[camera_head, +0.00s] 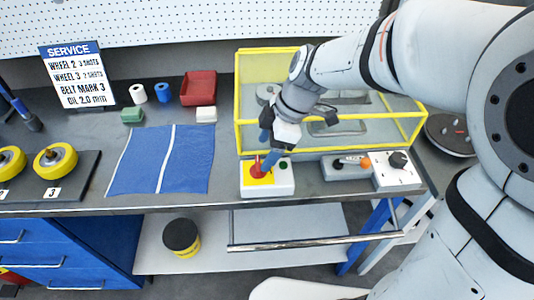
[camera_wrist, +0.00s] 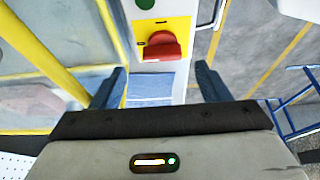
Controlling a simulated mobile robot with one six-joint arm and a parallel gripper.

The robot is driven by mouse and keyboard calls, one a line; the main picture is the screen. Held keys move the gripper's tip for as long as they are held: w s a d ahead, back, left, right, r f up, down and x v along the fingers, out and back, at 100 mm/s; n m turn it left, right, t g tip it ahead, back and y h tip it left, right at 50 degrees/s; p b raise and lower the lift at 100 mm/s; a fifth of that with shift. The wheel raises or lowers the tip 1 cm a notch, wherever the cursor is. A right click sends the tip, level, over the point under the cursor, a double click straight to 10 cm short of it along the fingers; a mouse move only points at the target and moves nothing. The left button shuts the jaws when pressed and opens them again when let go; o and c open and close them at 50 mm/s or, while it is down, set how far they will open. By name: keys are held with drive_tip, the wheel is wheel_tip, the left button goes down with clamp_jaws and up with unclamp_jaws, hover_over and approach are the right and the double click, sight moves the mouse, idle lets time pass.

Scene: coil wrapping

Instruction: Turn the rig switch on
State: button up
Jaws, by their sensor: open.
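The rig switch (camera_head: 283,184) is a white box on the bench's front edge, with a yellow plate, a red knob (camera_head: 259,172) and a green button (camera_head: 284,165). My gripper (camera_head: 267,150) is just above the knob, pointing down at it, with blue fingers. In the wrist view my gripper (camera_wrist: 160,84) is open and empty. The red knob (camera_wrist: 162,46) shows ahead of the gap between the fingers, on the yellow plate (camera_wrist: 170,26). I cannot tell whether the fingers flank it. The small marks beside the knob are too small to read.
A yellow-framed clear enclosure (camera_head: 240,130) stands right behind the switch. A blue cloth (camera_head: 140,165) lies to the left. A rail (camera_head: 290,243) runs below the bench edge.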

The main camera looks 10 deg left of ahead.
sight(259, 162)
drive_tip(key=shift+x, duration=2.2)
drive_tip(key=shift+c, duration=0.3)
